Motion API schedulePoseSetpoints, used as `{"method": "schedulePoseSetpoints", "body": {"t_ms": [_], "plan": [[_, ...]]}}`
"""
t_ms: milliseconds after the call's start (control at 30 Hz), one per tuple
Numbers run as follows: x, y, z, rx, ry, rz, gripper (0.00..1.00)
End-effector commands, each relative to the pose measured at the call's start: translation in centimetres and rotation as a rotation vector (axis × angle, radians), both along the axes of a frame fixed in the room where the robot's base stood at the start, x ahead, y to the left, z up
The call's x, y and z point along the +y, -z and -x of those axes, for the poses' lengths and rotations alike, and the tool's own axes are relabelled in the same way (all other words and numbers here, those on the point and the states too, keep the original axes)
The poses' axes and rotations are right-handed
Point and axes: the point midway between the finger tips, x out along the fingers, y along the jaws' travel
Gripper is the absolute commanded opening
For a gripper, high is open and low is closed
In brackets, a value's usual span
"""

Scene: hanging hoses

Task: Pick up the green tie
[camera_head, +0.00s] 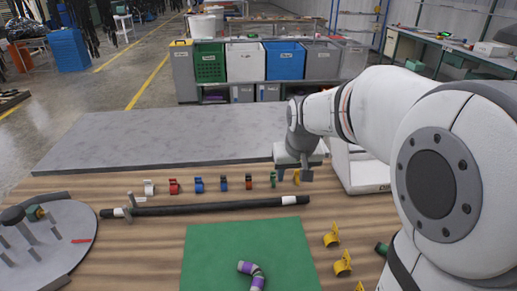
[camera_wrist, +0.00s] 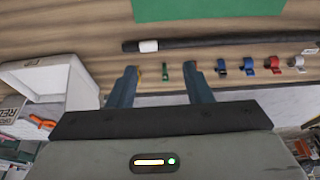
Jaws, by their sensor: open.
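The green tie (camera_head: 272,179) stands near the right end of a row of small coloured ties on the wooden table. In the wrist view the green tie (camera_wrist: 165,70) shows in the gap between my two fingers, ahead of the tips. My gripper (camera_head: 293,175) is over the right end of the row, open and empty. In the wrist view my gripper (camera_wrist: 161,72) has its fingers spread on either side of the green tie, with no contact that I can make out.
A yellow tie (camera_head: 296,177) and a dark orange tie (camera_head: 248,182) flank it. Blue (camera_head: 198,185), red (camera_head: 174,187) and white (camera_head: 149,188) ties stand left. A black hose (camera_head: 208,207) lies in front, beside a green mat (camera_head: 215,245) with a purple-grey hose piece (camera_head: 257,282).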

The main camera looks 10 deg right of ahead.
Motion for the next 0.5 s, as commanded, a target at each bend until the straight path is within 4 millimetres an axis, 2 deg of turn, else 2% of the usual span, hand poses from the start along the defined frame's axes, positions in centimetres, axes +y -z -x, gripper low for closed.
{"method": "schedulePoseSetpoints", "body": {"t_ms": [33,100,300,400,500], "plan": [[0.0,1.7,-2.7,-0.001,0.001,0.000,0.45],[-0.1,3.4,-6.3,-0.012,0.001,0.000,0.45],[-0.2,9.0,-15.3,-0.043,0.002,-0.001,0.45],[-0.2,11.6,-18.5,-0.056,0.002,-0.001,0.45],[-0.3,13.4,-20.6,-0.066,0.002,-0.001,0.45]]}}
